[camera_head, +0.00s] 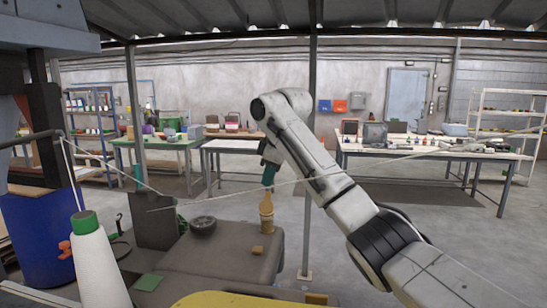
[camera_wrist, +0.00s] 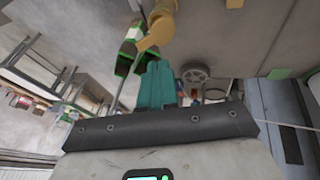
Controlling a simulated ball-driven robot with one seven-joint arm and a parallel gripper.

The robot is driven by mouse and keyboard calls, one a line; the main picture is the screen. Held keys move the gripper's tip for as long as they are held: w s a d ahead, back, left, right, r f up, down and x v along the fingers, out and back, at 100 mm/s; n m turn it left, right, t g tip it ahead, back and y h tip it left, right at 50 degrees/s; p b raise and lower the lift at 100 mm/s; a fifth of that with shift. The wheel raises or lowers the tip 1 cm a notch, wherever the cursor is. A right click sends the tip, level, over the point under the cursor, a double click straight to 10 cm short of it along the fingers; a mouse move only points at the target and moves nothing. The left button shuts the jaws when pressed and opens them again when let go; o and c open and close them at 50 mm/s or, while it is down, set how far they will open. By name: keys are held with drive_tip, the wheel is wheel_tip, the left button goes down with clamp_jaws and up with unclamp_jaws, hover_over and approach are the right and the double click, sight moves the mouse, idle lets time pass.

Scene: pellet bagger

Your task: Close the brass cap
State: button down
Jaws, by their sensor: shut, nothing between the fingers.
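The brass cap (camera_head: 266,198) is the narrow upper part of a small brass fitting that stands on the grey machine top (camera_head: 225,240). In the wrist view the brass piece (camera_wrist: 160,24) is at the top, with a rounded flap-like part sticking out at its lower left. It looks raised rather than flat, but the hinge is not clear. My gripper (camera_head: 268,184) has teal fingers pointing down, just above the brass piece in the head view. In the wrist view the fingers (camera_wrist: 155,85) are together and empty, just below the brass piece. I cannot tell whether they touch it.
A white cone with a green tip (camera_head: 98,262) and a blue drum (camera_head: 42,240) are at left. Thin cords cross the view. Worktables (camera_head: 435,150) stand behind.

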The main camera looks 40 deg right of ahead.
sight(267, 194)
drive_tip(key=shift+w+d+f+p, duration=0.3)
drive_tip(key=shift+w+d+f, duration=0.05)
drive_tip(key=shift+f, duration=0.3)
drive_tip(key=shift+w+d+f+p, duration=0.25)
drive_tip(key=shift+w+d+f, duration=0.15)
drive_tip(key=shift+f, duration=0.2)
drive_tip(key=shift+w+d+f+p, duration=0.3)
drive_tip(key=shift+d+f, duration=0.05)
drive_tip(key=shift+f, duration=0.3)
drive_tip(key=shift+d, duration=0.1)
